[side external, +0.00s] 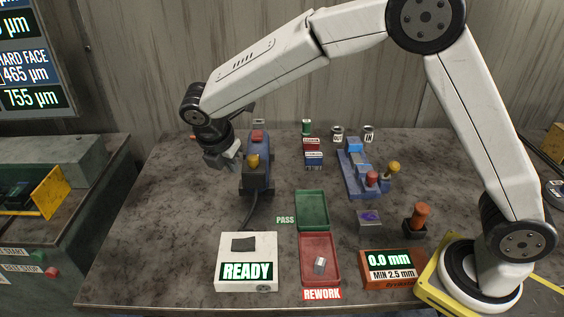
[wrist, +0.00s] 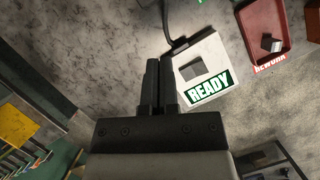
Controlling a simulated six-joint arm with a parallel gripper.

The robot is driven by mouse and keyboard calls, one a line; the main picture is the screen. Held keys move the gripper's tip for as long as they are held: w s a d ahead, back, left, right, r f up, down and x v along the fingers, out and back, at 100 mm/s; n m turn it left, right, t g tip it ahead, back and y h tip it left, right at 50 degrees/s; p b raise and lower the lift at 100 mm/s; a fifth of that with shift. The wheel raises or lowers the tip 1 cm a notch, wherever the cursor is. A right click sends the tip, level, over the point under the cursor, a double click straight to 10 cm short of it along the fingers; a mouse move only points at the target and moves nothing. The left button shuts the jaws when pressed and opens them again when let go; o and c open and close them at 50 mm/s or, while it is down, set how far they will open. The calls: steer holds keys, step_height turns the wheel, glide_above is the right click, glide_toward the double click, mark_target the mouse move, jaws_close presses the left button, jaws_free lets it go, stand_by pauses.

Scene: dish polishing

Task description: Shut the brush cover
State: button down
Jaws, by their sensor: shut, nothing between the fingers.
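A blue and dark machine (side external: 258,175) stands on the table left of centre, with a red part on top and a yellow knob (side external: 252,160) on its near end. No part of it is clearly readable as the brush cover, so I cannot tell how the cover stands. My gripper (side external: 226,162) is just left of this machine, near its height; contact cannot be made out. In the wrist view my gripper (wrist: 160,62) has its dark fingers together, with nothing between them. The machine is not recognisable in the wrist view.
A white READY box (side external: 246,262) stands in front, also in the wrist view (wrist: 207,68). Right of it are a green PASS tray (side external: 313,196) and a red REWORK tray (side external: 305,255) holding a small grey piece. A blue fixture (side external: 358,183) stands further right. The table's left side is clear.

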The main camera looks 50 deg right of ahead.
mark_target(249, 172)
steer(key=shift+w+d+f, duration=0.25)
steer(key=shift+d+f, duration=0.25)
steer(key=shift+d, duration=0.3)
steer(key=shift+w+d+f, duration=0.25)
steer(key=shift+d+f, duration=0.25)
steer(key=shift+d, duration=0.3)
steer(key=shift+w+d+f, duration=0.25)
steer(key=shift+d+f, duration=0.25)
steer(key=shift+d, duration=0.3)
steer(key=w+d, duration=0.4)
steer(key=shift+w+d, duration=0.2)
steer(key=shift+a, duration=0.2)
